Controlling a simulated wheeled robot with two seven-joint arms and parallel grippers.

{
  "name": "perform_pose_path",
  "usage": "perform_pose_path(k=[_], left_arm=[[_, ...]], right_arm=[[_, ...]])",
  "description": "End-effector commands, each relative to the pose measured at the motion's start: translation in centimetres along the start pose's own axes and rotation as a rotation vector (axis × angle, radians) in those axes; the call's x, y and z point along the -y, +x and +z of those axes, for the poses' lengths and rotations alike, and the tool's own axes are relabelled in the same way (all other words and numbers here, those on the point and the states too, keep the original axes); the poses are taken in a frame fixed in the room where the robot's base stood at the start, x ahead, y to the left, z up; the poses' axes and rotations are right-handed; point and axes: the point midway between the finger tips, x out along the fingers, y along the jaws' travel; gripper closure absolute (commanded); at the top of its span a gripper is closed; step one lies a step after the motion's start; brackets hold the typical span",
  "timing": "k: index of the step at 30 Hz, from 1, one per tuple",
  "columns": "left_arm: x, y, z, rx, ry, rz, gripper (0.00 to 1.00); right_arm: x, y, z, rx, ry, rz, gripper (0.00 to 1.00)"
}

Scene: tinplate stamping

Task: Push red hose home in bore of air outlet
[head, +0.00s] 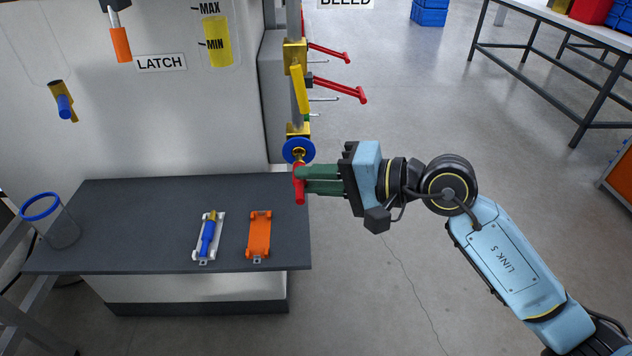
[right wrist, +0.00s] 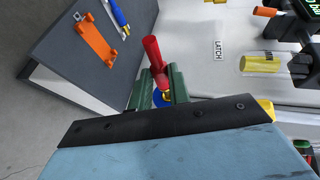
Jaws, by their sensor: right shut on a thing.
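The red hose (head: 299,190) is a short red piece between the green fingertips of my right gripper (head: 309,180). The gripper is shut on it, reaching in from the right. The air outlet (head: 297,150) has a blue ring and a brass fitting, at the foot of the grey pipe. The hose's upper end is close to the brass fitting; I cannot tell how deep it sits in the bore. In the right wrist view the red hose (right wrist: 152,50) stands between the fingers, with part of the blue ring (right wrist: 158,100) behind it. My left gripper is not in view.
A dark bench (head: 140,205) lies at left, holding a blue-rimmed jar (head: 62,232), a white tray with a blue tool (head: 208,238) and an orange tray (head: 259,238). Red levers (head: 340,90) stick out from the pipe above the outlet.

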Motion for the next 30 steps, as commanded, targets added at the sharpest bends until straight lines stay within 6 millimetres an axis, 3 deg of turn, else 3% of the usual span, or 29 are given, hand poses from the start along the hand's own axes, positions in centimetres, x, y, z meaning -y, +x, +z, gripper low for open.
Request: perform_pose_path(k=[30], left_arm=[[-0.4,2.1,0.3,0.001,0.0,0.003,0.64]], right_arm=[[0.0,0.9,-2.2,-0.001,0.0,-0.001,1.0]])
